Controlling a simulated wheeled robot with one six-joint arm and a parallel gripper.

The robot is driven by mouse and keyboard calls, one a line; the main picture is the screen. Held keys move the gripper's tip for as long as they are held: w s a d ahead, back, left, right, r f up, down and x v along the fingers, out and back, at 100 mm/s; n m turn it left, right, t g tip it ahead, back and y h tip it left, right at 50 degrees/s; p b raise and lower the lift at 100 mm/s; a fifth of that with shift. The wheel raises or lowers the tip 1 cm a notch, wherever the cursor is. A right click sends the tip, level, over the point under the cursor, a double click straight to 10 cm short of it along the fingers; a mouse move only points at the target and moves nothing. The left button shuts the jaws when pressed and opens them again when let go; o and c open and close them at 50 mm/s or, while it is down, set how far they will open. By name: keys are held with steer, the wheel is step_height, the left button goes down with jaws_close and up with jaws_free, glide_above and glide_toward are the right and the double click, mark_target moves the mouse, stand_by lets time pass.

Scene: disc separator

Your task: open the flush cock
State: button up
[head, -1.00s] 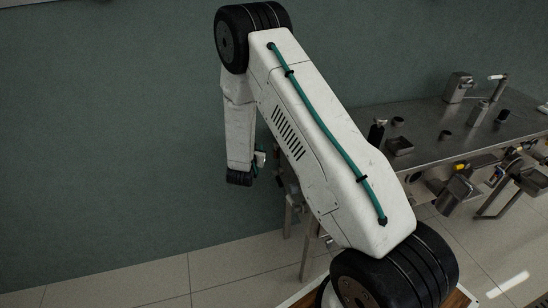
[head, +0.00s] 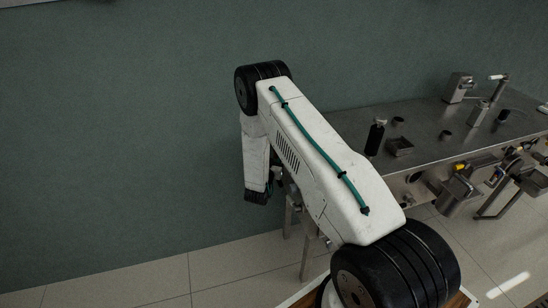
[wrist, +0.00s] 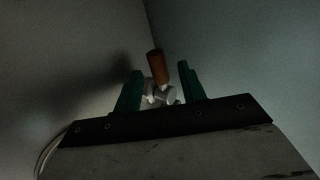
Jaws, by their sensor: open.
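In the wrist view my gripper (wrist: 160,72) is open, with a teal finger on each side. Between and beyond the fingers is a small cock with an orange-brown handle (wrist: 157,67) standing nearly upright, tilted slightly. Its pale grey metal body (wrist: 160,95) is below the handle, between the fingers. I see no clear contact between the fingers and the cock; the depth between them is hard to judge in the dark picture. In the head view my arm hides the gripper's fingers and the cock.
A steel bench (head: 432,122) with small fittings stands at the right in the head view. Valves and pipework (head: 462,185) hang along its front edge. A plain green wall (head: 120,120) is behind my arm, and the tiled floor (head: 130,280) at the left is clear.

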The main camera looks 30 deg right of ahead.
steer(key=shift+w+d, duration=0.1)
steer(key=shift+d, duration=0.1)
jaws_close()
steer(key=shift+s+a+r+n+g+y, duration=0.1)
steer(key=shift+s+r+n+g+y, duration=0.15)
steer(key=shift+n+g+y, duration=0.25)
steer(key=shift+s+a+r+n+g+y, duration=0.1)
steer(key=shift+s+r+n+g+y, duration=0.15)
steer(key=shift+n+g+y, duration=0.25)
steer(key=shift+s+a+r+n+g+y, duration=0.1)
steer(key=shift+s+r+n+g+y, duration=0.25)
steer(key=shift+g, duration=0.35)
steer(key=shift+s+r+n+g+y, duration=0.15)
steer(key=shift+n+g+y, duration=0.2)
steer(key=shift+g+y, duration=0.3)
steer(key=shift+w, duration=0.1)
jaws_free()
